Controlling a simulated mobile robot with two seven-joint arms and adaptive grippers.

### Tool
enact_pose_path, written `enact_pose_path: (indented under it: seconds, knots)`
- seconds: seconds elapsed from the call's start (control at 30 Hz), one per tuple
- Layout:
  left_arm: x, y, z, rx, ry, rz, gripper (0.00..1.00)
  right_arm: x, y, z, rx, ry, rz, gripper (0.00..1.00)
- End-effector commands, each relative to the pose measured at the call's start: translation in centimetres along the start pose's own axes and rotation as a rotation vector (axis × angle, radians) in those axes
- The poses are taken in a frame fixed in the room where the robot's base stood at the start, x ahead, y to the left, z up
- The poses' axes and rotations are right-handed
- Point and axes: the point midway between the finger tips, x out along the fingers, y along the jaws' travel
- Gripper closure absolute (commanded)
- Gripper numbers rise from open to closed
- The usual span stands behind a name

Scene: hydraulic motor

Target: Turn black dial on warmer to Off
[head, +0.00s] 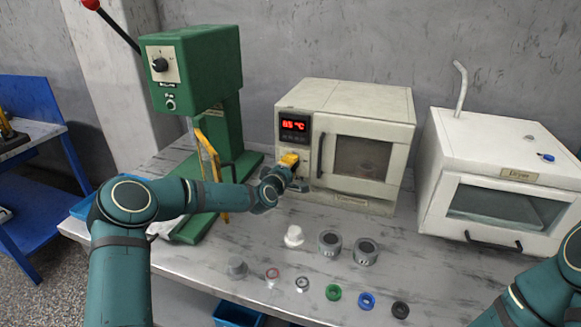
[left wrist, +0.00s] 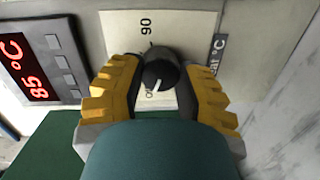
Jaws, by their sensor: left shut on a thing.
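The warmer (head: 345,92) is the cream oven-like box at the middle back of the bench, with a red display (head: 294,125) that reads 85 °C. The black dial (left wrist: 160,72) shows in the left wrist view, on a pale plate marked 90; its white pointer line points down, near a partly hidden label. My left gripper (left wrist: 161,88), with yellow ridged fingers, is shut on the dial, one finger on each side. In the head view the left gripper (head: 290,162) covers the dial. My right arm (head: 540,290) shows at the lower right; its gripper is out of view.
A green press (head: 195,75) stands left of the warmer and a white dryer (head: 505,165) right of it. A white cap (head: 294,236), grey cylinders (head: 330,243) and several rings (head: 367,299) lie on the bench in front. A blue bin (head: 238,315) is below the front edge.

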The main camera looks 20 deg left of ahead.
Motion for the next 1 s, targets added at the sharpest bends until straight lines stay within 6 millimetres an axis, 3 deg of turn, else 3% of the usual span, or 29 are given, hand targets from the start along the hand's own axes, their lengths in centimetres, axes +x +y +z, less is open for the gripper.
enact_pose_path:
  seconds: [0.4,0.43,0.5,0.87,1.0]
  knots:
    - [0.1,0.6,-0.3,-0.005,0.008,0.012,1.00,0.0,0.0,0.0,0.000,0.000,0.000,1.00]
    - [0.1,0.6,-0.3,-0.005,0.008,0.012,0.55,0.0,0.0,0.0,0.000,0.000,0.000,1.00]
    - [0.1,0.6,-0.3,-0.005,0.007,0.011,0.31,0.0,0.0,0.0,0.000,0.000,0.000,1.00]
    - [-0.1,0.2,-0.1,-0.005,0.002,0.004,0.31,0.0,0.0,0.0,0.000,0.000,0.000,1.00]
    - [-1.2,0.1,-0.1,-0.005,0.001,0.003,0.31,0.0,0.0,0.0,0.000,0.000,0.000,1.00]
